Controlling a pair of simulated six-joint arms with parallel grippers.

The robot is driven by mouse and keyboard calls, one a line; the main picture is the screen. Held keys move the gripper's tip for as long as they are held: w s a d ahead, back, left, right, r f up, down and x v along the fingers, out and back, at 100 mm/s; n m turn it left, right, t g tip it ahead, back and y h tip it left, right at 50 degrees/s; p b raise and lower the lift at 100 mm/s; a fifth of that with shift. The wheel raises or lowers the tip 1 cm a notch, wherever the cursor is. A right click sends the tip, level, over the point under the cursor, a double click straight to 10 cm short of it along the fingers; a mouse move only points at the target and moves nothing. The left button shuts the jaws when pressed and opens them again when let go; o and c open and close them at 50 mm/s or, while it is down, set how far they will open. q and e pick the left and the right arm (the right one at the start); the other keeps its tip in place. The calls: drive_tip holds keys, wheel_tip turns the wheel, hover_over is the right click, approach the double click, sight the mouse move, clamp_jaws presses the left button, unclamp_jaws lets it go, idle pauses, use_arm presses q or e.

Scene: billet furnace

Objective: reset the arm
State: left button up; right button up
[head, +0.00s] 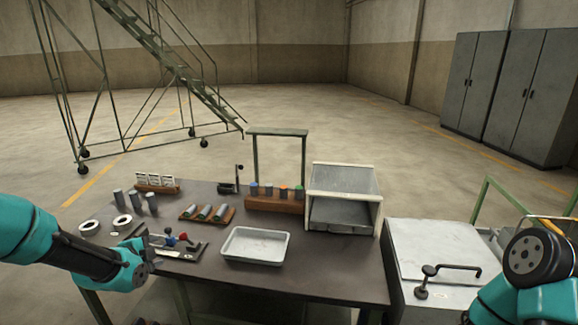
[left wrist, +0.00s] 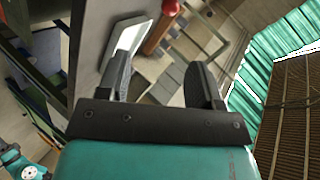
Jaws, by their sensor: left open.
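My left arm comes in from the left in the head view, teal with a dark forearm. My left gripper (head: 150,254) is above the front left part of the dark table (head: 330,275), near a small fixture with red and blue knobs (head: 178,240). In the left wrist view its two black fingers (left wrist: 162,72) stand apart with nothing between them. My right arm shows at the lower right of the head view as a teal and black joint. The right gripper is out of the picture.
A white tray (head: 256,246) sits mid-table. Behind it stand a wooden block with coloured-top cylinders (head: 275,203) and an open-front furnace box (head: 343,197). Grey cylinders (head: 135,199) and white rings (head: 90,227) are at left. A lidded grey chest (head: 435,250) stands right of the table.

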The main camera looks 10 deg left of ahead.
use_arm(q)
drive_tip(key=s+d+f+n+g+h, duration=0.15)
drive_tip(key=d+f+n, duration=0.25)
drive_tip(key=d+f, duration=0.45)
drive_tip(key=d+f+n+g+h, duration=0.1)
drive_tip(key=d+f+n+g, duration=0.3)
drive_tip(key=f, duration=0.7)
drive_tip(key=s+d+f+n+g+h, duration=0.1)
drive_tip(key=s+d+f+n+g, duration=0.4)
drive_tip(key=s+d+f, duration=0.8)
drive_tip(key=shift+s+d+f+n+g, duration=0.2)
drive_tip(key=shift+d+f+n+g, duration=0.15)
drive_tip(key=shift+d+n, duration=0.8)
